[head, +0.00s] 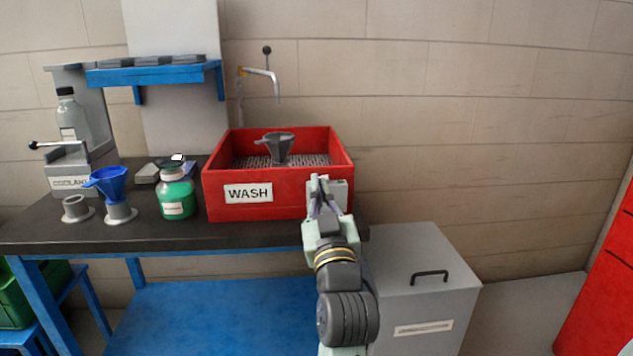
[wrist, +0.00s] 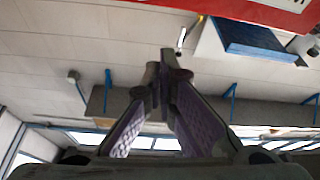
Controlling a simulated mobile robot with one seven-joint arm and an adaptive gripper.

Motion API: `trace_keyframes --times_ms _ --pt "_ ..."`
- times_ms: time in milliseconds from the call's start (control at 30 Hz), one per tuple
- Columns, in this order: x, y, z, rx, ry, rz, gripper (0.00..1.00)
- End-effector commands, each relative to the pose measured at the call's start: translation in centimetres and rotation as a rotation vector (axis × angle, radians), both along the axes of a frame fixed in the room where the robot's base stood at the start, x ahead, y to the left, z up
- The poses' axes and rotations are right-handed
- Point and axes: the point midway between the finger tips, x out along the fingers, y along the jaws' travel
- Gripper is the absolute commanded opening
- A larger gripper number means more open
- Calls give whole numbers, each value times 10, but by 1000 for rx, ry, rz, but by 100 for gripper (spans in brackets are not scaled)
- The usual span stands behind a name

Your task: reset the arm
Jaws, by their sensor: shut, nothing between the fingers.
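My gripper (head: 318,184) is in front of the right part of the red wash tub's front wall in the head view. Its fingers are together with nothing between them. The wrist view also shows the closed gripper (wrist: 163,65), with the room around it upside down. My arm reaches up from the bottom of the head view. Whether the gripper touches the tub cannot be told.
A red tub labelled WASH (head: 285,205) holds a grey funnel (head: 279,149). Left on the dark bench (head: 150,235) stand a green bottle (head: 175,194), a blue funnel (head: 110,182) and a coolant dispenser (head: 72,170). A grey lidded bin (head: 425,275) stands right of my arm.

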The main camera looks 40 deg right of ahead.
Motion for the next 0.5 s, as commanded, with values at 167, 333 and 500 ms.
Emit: trace_keyframes --times_ms 167,333,500 --pt "-11 5 -4 0 0 1 0" --pt "-12 6 -3 -1 -1 1 0" --pt "5 30 5 -14 -22 49 0"
